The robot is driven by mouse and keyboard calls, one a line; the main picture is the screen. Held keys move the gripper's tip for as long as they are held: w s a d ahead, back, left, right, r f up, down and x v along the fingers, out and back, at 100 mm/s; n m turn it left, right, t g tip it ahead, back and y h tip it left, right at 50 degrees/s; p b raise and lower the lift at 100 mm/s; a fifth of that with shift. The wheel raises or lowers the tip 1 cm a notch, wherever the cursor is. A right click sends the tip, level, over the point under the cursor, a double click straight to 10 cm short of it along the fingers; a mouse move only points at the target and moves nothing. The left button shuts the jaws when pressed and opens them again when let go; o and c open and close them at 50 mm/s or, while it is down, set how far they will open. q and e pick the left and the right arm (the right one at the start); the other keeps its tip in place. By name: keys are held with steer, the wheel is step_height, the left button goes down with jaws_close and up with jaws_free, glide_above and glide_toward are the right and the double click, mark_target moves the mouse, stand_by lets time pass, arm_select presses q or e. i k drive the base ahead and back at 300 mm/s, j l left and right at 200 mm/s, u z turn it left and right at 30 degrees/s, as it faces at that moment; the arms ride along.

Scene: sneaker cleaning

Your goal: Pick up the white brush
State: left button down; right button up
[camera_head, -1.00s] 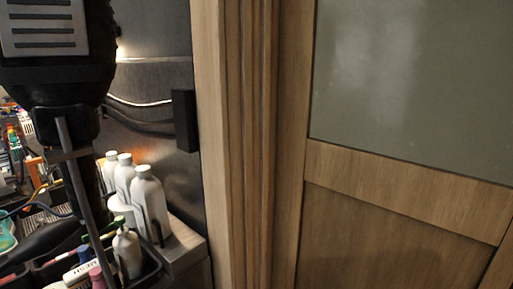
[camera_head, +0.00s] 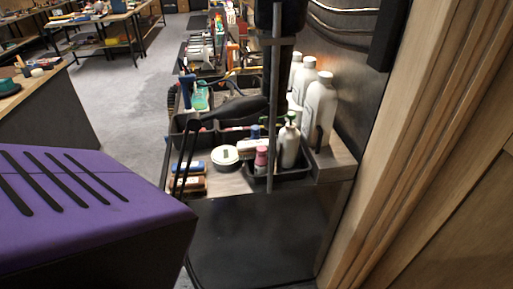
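I cannot make out a white brush for certain. The cluttered bench (camera_head: 240,184) in the middle holds small items, including two brush-like blocks at its front left: one with blue (camera_head: 188,167) and one brown (camera_head: 190,185). A white round tin (camera_head: 225,156) lies to their right. Part of the bench top is hidden by black holders and a thin upright rod. Neither of my grippers shows in the head view.
White bottles (camera_head: 319,105) stand at the bench's right. A dark tray holds a pump bottle (camera_head: 289,145) and a pink-capped bottle (camera_head: 261,160). A wooden frame (camera_head: 430,130) stands at right. A large purple slotted body (camera_head: 75,205) fills the lower left. Grey floor (camera_head: 125,95) is open at left.

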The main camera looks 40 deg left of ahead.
mark_target(247, 150)
steer(key=u, duration=1.35)
